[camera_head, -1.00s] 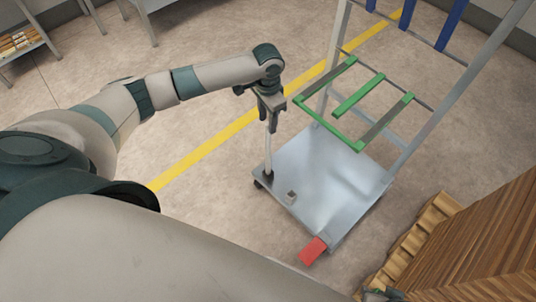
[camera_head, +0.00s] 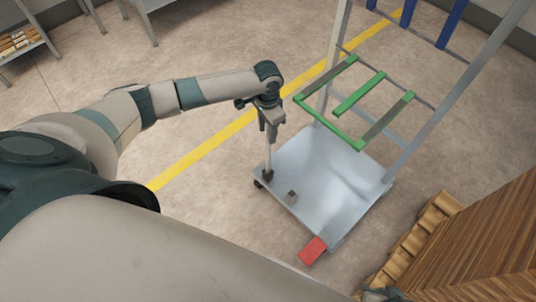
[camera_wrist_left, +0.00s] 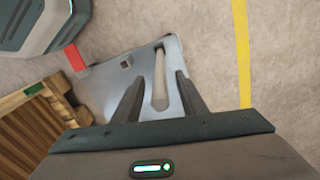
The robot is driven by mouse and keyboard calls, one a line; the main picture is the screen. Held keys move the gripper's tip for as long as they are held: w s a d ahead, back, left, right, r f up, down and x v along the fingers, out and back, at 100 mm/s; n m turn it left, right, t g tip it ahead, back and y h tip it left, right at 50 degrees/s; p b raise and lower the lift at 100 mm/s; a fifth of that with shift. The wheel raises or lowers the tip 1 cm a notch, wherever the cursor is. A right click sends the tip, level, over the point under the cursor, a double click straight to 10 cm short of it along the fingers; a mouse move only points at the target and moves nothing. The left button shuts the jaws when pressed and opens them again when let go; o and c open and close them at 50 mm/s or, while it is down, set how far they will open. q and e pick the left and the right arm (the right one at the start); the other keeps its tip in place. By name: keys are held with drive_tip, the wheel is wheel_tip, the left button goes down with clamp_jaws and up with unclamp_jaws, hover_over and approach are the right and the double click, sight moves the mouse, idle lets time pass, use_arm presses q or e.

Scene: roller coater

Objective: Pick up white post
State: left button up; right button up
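The white post (camera_head: 268,157) stands upright at the left corner of the cart's grey platform (camera_head: 325,190), with a dark foot at its base. My left gripper (camera_head: 270,128) is at the post's upper part, pointing down. In the left wrist view the post (camera_wrist_left: 160,75) runs between the two spread fingers of my left gripper (camera_wrist_left: 160,95), with a visible gap at the left finger. The post's top is hidden by the gripper in the head view. My right gripper (camera_head: 384,294) barely shows at the bottom edge, and its fingers are not clear.
Green bars (camera_head: 360,103) sit on the cart's frame above the platform. A red piece (camera_head: 312,251) is at its front corner. A wooden pallet stack (camera_head: 480,240) stands at the lower right. The floor left of the cart is clear.

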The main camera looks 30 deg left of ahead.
use_arm(q)
clamp_jaws()
drive_tip(key=shift+r, duration=0.15)
